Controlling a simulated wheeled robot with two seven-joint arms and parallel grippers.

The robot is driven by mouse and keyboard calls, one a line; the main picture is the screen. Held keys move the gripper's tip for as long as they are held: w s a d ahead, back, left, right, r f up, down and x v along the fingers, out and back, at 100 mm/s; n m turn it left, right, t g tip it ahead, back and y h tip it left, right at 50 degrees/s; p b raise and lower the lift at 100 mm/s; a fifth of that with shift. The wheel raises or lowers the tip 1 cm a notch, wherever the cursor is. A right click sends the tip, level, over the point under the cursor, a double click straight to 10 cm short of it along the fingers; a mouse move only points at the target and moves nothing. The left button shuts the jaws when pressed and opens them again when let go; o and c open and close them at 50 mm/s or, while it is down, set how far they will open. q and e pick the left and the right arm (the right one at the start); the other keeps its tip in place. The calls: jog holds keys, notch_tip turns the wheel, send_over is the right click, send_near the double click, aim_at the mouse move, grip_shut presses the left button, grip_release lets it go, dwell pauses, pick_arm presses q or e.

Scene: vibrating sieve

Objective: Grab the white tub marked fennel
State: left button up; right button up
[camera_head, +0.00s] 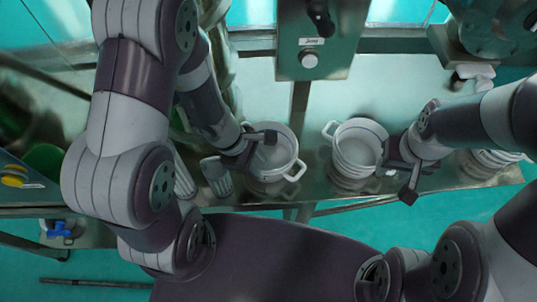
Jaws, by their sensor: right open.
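Two white tubs with side handles stand on the metal table. The left white tub (283,160) is partly covered by my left gripper (258,150), which is at its upper left rim; whether its jaws are apart or closed on the rim is unclear. The right white tub (356,148) stands open-topped, with ridged or stacked walls. My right gripper (398,182) is open, just to the right of that tub, with nothing seen between its fingers. No fennel marking is readable on either tub.
More white ware (493,158) stands at the table's right end, partly behind my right arm. A ribbed clear cylinder (216,178) stands left of the left tub. A green metal box (318,45) with a knob rises behind. A yellow button (14,180) is at far left.

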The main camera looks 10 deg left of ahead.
aim_at(261, 170)
pick_arm(q)
jog(key=x, duration=0.3)
jog(key=shift+w+a+f, duration=0.1)
jog(key=shift+w+f, duration=0.1)
jog(key=shift+f, duration=0.25)
jog(key=shift+s+r, duration=0.1)
jog(key=shift+s, duration=0.05)
grip_shut()
